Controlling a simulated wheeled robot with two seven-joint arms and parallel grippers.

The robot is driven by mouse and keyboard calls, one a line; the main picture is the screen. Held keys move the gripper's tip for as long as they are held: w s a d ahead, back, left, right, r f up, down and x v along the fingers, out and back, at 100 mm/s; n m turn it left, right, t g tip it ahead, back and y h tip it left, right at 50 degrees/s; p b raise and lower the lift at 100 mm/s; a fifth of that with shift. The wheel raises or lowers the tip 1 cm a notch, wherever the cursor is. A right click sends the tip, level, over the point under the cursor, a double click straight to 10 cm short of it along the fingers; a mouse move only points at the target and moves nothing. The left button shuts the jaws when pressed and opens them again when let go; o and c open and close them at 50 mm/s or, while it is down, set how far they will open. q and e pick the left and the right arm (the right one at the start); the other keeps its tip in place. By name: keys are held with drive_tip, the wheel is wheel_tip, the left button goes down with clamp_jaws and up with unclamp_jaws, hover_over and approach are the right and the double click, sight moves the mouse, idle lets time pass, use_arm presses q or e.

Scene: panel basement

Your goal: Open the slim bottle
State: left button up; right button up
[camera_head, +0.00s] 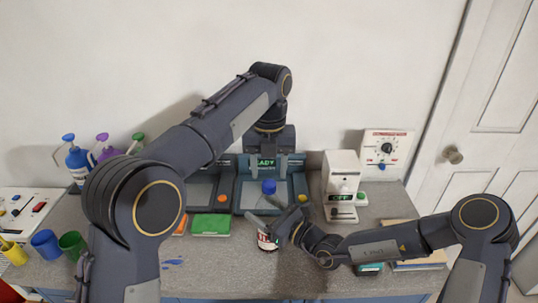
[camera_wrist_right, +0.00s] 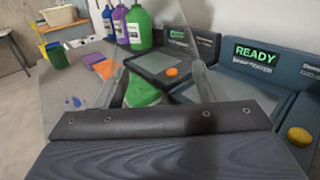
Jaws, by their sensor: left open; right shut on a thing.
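The slim bottle has a blue cap (camera_head: 268,187) and a red, white and dark label (camera_head: 267,241) low on its body. It stands roughly upright in front of the READY device. My right gripper (camera_head: 265,215) comes in from the right and is shut on the bottle's body below the cap. Its fingers hide part of the body. In the right wrist view the two fingers (camera_wrist_right: 158,82) show, but the bottle is not clearly made out. My left gripper (camera_head: 269,173) points down just above the cap, open, its fingers apart on either side.
The READY device (camera_head: 300,190) stands behind the bottle, with a similar device to its left. A green pad (camera_head: 211,225) lies left. A white machine (camera_head: 341,185) and a dial panel (camera_head: 388,155) stand right. Pump bottles (camera_head: 77,160) and cups (camera_head: 45,244) are far left.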

sight(269, 183)
use_arm(q)
drive_tip(key=shift+f, duration=1.8)
